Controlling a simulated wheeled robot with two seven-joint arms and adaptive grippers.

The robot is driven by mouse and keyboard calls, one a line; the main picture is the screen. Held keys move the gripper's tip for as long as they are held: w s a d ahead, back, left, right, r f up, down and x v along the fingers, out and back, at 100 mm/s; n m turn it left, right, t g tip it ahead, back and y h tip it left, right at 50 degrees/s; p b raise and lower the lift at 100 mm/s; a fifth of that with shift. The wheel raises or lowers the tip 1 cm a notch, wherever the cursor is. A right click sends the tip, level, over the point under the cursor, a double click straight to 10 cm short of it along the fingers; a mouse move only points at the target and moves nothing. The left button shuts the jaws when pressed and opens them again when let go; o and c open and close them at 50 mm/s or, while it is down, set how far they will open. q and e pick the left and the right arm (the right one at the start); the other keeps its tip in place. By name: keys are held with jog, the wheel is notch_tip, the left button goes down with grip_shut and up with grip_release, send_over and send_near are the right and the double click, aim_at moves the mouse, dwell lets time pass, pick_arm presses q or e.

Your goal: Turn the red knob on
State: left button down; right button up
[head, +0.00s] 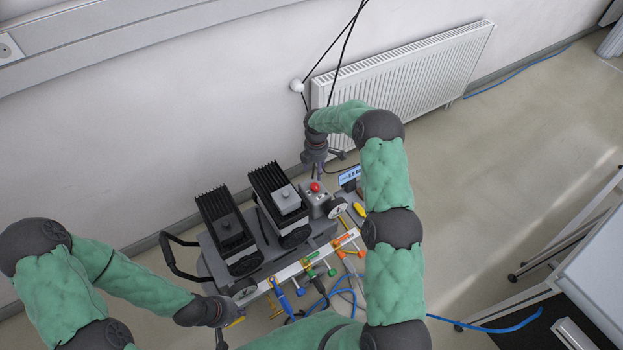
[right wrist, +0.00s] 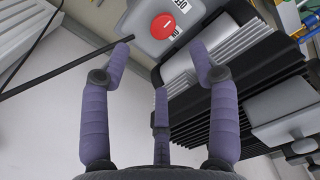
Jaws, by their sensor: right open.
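The red knob (head: 315,187) sits on a small grey box (head: 313,202) at the back right of the cart. In the right wrist view the knob (right wrist: 163,25) is round, with a short white mark, on a light grey housing with OFF and ON labels. I cannot tell which label the mark points to. My right gripper (head: 316,172) is just behind the knob; in its wrist view its three fingers (right wrist: 161,52) are spread, empty and apart from the knob. My left gripper (head: 222,335) is low at the cart's front left; its fingers are partly hidden.
Two black finned units (head: 226,230) stand on the cart left of the knob box. A rail with coloured tools (head: 310,265) runs along its front. A radiator (head: 410,75) and hanging black cables (head: 340,55) are behind. Open floor (head: 510,150) lies to the right.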

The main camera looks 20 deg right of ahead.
aim_at(316, 186)
notch_tip(316, 186, down, 10)
jog(key=b, duration=0.3)
jog(key=shift+s+f, duration=0.15)
jog(key=shift+c, duration=0.3)
jog(key=c, duration=1.1)
